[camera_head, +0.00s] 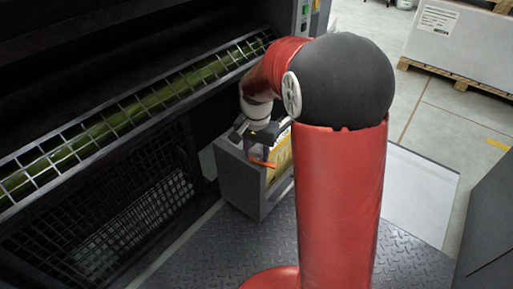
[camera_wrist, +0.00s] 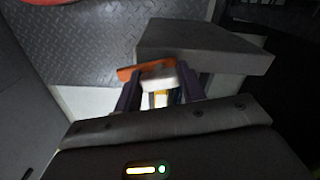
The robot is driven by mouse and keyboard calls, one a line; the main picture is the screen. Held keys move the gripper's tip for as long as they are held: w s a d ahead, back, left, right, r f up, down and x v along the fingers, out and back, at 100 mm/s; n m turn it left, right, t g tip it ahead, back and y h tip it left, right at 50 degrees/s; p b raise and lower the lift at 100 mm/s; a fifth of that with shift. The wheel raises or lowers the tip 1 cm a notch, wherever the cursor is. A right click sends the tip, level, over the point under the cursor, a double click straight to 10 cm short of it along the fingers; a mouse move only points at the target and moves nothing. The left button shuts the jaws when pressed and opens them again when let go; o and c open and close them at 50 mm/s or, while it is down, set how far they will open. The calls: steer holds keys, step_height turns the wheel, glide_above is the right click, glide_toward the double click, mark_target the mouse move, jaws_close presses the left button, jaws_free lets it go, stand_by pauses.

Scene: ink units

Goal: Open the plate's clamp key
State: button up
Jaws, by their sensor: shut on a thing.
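My gripper (camera_head: 259,151) is low beside the press, at the top of a grey box-like unit. In the wrist view its two dark purple fingers (camera_wrist: 160,80) are closed around a small pale piece with an orange bar, which I take to be the clamp key (camera_wrist: 142,70). The orange bar sticks out to the left past the fingertips, slightly tilted. The orange part also shows in the head view (camera_head: 262,163). The fingers hide part of the piece. I cannot make out the plate itself for certain.
The grey unit (camera_head: 239,178) has a yellowish inside; its grey block (camera_wrist: 205,48) lies close to the fingers in the wrist view. The dark press with a slatted guard (camera_head: 130,112) stands at left. The checkered metal floor (camera_head: 220,250) is clear. A pallet load (camera_head: 450,40) stands far off.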

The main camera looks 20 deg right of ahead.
mark_target(256, 150)
steer(key=shift+m+p, duration=0.45)
steer(key=shift+m, duration=1.05)
steer(key=o, duration=1)
step_height(256, 150, up, 7)
steer(key=shift+p, duration=0.6)
steer(key=shift+r, duration=0.45)
